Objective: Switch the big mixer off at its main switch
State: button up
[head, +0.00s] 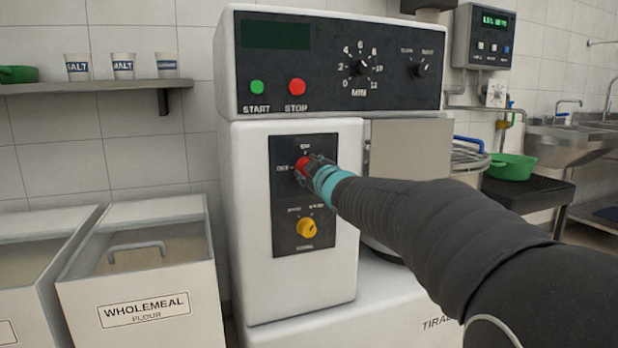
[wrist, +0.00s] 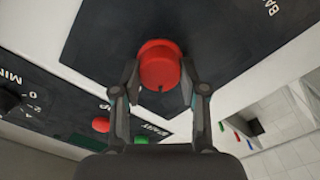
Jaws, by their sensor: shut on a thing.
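The big mixer (head: 255,290) is a white machine with a dark upper control panel (head: 330,75). Its main switch is a red round knob (head: 302,166) on a dark plate on the column, above a yellow knob (head: 306,228). In the wrist view the red knob (wrist: 160,66) sits between my fingertips. My gripper (head: 310,170) is shut on the red knob, one finger on each side of it; in the wrist view my gripper (wrist: 162,80) shows both fingers against its sides. The labels around the knob are too small to read surely. The mixer's display (head: 275,35) is dark.
Green START (head: 257,87) and red STOP (head: 297,87) buttons and two dials sit above. A wholemeal flour bin (head: 145,300) stands at the left, under a shelf (head: 95,86) with pots. A green bowl (head: 511,167) and sinks are at the right.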

jog(key=shift+a+f+n+b, duration=0.1)
jog(key=shift+n+b, duration=0.9)
jog(key=shift+n, duration=1.25)
jog(key=shift+f+n+b, duration=0.1)
jog(key=shift+n+b, duration=0.9)
jog(key=shift+n, duration=1.25)
jog(key=shift+r, duration=0.1)
jog(key=o, duration=1.1)
jog(key=v, duration=1.2)
